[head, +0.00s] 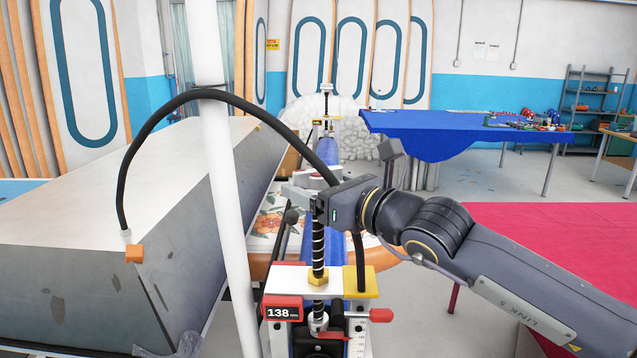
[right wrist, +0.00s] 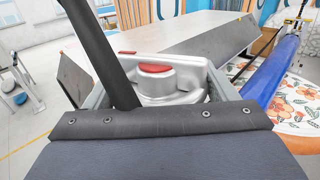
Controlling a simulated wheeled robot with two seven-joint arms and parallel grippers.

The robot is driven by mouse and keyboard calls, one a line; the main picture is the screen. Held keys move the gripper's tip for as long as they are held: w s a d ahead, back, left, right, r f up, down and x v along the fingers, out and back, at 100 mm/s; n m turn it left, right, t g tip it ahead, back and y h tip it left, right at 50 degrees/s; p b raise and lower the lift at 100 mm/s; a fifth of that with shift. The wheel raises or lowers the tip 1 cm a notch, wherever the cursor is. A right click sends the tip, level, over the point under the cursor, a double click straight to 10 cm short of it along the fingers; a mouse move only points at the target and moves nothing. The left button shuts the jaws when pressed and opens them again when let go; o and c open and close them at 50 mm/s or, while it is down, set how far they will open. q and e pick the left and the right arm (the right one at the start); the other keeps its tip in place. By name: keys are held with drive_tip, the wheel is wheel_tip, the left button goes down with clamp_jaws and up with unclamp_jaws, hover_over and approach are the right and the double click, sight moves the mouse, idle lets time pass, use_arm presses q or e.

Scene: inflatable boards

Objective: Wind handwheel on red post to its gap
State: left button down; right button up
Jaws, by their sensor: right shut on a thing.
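The near red-marked post (head: 283,309) stands at bottom centre, with a red display that reads 138. A threaded screw (head: 318,248) rises from its white and yellow plate. The silver handwheel with a red cap (right wrist: 155,75) sits at the screw's top and is mostly hidden in the head view. My right gripper (head: 303,188) is shut on the handwheel, its fingers on either side of it in the right wrist view (right wrist: 163,72). A red pointer (head: 333,336) and a scale (head: 358,338) show low on the post; the gap itself is not clear. My left gripper is out of view.
A white pole (head: 228,200) stands left of the post.

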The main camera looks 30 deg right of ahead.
drive_tip(key=shift+a+f+n+g+y, duration=0.15)
drive_tip(key=shift+n+g+y, duration=0.2)
drive_tip(key=shift+n+y, duration=0.45)
drive_tip(key=shift+f+n+g+y, duration=0.1)
drive_tip(key=shift+n+g+y, duration=0.35)
drive_tip(key=shift+y, duration=0.65)
drive_tip(key=n+g+y, duration=0.4)
drive_tip(key=n+y, duration=0.1)
drive_tip(key=y, duration=0.1)
drive_tip(key=shift+r+g, duration=0.1)
drive_tip(key=shift+g, duration=0.3)
drive_tip(key=n+g+y, duration=0.1)
drive_tip(key=n+g, duration=0.1)
drive_tip(key=g, duration=0.1)
drive_tip(key=n+g+y, duration=0.2)
drive_tip(key=g, duration=0.1)
drive_tip(key=shift+n+g+y, duration=0.4)
drive_tip(key=shift+n+g, duration=1.35)
drive_tip(key=shift+g, duration=0.75)
drive_tip(key=o, duration=1)
drive_tip(key=shift+c, duration=0.2)
